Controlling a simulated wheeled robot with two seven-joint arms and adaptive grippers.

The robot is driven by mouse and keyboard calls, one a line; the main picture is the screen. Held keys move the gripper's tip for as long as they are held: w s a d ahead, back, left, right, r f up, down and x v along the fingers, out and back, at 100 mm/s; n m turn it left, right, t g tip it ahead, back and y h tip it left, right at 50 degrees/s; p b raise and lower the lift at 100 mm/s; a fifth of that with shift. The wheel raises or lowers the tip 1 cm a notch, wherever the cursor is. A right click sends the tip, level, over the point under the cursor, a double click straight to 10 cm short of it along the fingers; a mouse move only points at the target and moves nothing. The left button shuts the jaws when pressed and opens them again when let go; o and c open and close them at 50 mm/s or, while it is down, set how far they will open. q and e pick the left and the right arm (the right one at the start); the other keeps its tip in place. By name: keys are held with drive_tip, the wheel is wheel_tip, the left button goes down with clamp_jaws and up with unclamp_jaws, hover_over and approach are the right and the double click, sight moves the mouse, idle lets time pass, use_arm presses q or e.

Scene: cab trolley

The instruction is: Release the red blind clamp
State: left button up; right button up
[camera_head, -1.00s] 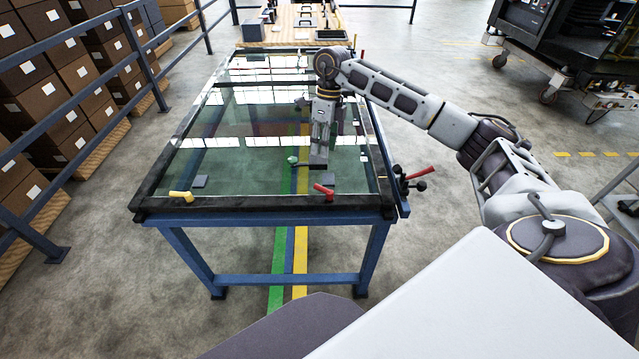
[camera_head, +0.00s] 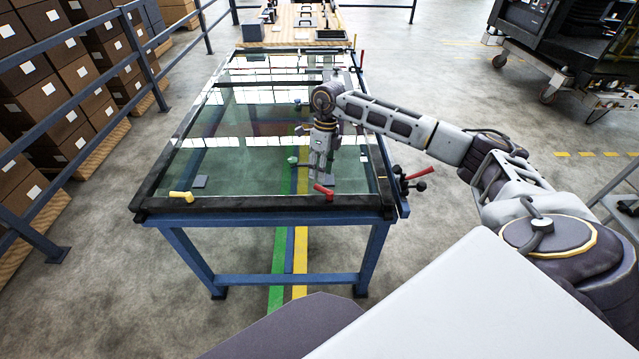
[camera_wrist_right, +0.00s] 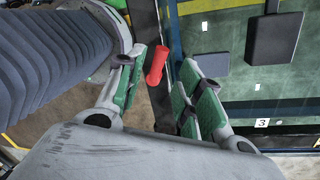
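The red blind clamp (camera_head: 324,191) sits on the near black edge of the glass-topped table (camera_head: 265,204), right of centre. My right gripper (camera_head: 321,178) points down just above and behind it. In the right wrist view, the clamp's red handle (camera_wrist_right: 156,64) shows between the tips of the two green-padded fingers of my right gripper (camera_wrist_right: 163,72). The fingers are apart, with gaps visible beside the handle; contact is not clear. The clamp's base is hard to make out. My left gripper is not in view.
A yellow clamp (camera_head: 181,196) sits on the near edge at left. A green knob (camera_head: 292,161) stands on the glass near the gripper. A red-handled lever with black knobs (camera_head: 415,174) projects from the table's right side.

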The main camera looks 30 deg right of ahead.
sight(323, 192)
drive_tip(key=shift+s+a+f, duration=0.1)
drive_tip(key=shift+a+f, duration=0.05)
drive_tip(key=shift+f, duration=0.75)
drive_tip(key=shift+s+a+f, duration=0.1)
drive_tip(key=shift+a+f, duration=0.05)
drive_tip(key=shift+f, duration=0.75)
drive_tip(key=shift+s+a+f, duration=0.1)
drive_tip(key=shift+a+f, duration=0.05)
drive_tip(key=shift+f, duration=0.75)
clamp_jaws()
